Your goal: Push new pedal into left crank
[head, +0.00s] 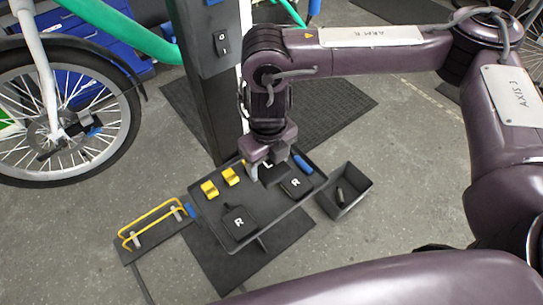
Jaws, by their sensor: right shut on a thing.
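My right gripper (266,163) is above the far edge of a dark tray (262,226), shut on a black pedal (273,175). A white mark, perhaps an L, shows partly on this pedal; the fingers hide some of it. Whether the pedal touches the tray, I cannot tell. Two other black pedals lie on the tray, each marked R: one at the front left (231,227), one at the right (300,188). A bike wheel (127,92) stands at the far left; I cannot clearly make out the left crank. My left gripper is out of view.
Two yellow pieces (231,176) and a blue-handled item (303,164) lie on the tray. A dark bin (359,199) holding a small object stands to its right. A yellow wire rack (150,222) is left. A grey post (208,90) rises just behind the tray.

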